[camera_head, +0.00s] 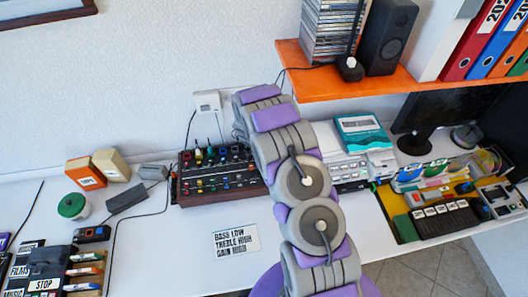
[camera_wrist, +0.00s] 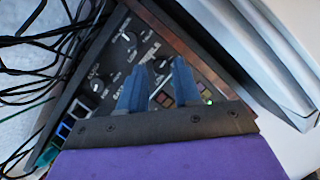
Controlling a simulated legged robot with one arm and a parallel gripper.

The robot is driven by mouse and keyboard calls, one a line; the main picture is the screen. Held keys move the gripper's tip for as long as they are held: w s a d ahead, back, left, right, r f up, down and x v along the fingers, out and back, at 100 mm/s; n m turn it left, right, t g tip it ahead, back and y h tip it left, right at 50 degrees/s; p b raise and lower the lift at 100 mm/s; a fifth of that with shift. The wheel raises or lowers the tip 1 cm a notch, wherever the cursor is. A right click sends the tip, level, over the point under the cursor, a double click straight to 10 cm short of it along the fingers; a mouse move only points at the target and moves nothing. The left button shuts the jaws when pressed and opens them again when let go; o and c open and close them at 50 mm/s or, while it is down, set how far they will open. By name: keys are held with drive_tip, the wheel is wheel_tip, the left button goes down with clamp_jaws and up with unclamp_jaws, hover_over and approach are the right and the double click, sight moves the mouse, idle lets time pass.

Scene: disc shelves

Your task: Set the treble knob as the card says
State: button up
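A white card (camera_head: 236,242) lies on the desk and reads "BASS LOW, TREBLE HIGH, GAIN HIGH". The dark mixer box (camera_head: 222,196) with coloured plugs and rows of small buttons stands against the wall behind the card. In the wrist view its black panel has knobs with white marks, one near the top (camera_wrist: 128,38) and one at the left (camera_wrist: 97,85). The fingers hide part of the panel. In the head view my arm hides the gripper.
Black cables (camera_wrist: 50,45) crowd the mixer's side. An orange shelf (camera_head: 340,84) with discs and a speaker overhangs the back. Boxes and a green-lidded pot (camera_head: 73,206) stand left. The desk around the card is clear.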

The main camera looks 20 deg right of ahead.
drive_tip(key=p+v, duration=0.2)
drive_tip(key=v, duration=1.3)
drive_tip(key=shift+a+r+p, duration=0.3)
drive_tip(key=shift+d, duration=0.1)
drive_tip(key=w+d+f+n, duration=0.1)
drive_tip(key=f, duration=0.4)
drive_tip(key=w+d+f+n+p, duration=0.1)
drive_tip(key=d+f, duration=0.1)
drive_tip(key=f, duration=0.3)
drive_tip(key=w+d+f+n+t+y+p, duration=0.1)
drive_tip(key=d+f, duration=0.1)
drive_tip(key=f, duration=0.4)
drive_tip(key=shift+w+d+n, duration=0.15)
drive_tip(key=shift+w+n, duration=0.25)
drive_tip(key=shift+c, duration=0.3)
clamp_jaws()
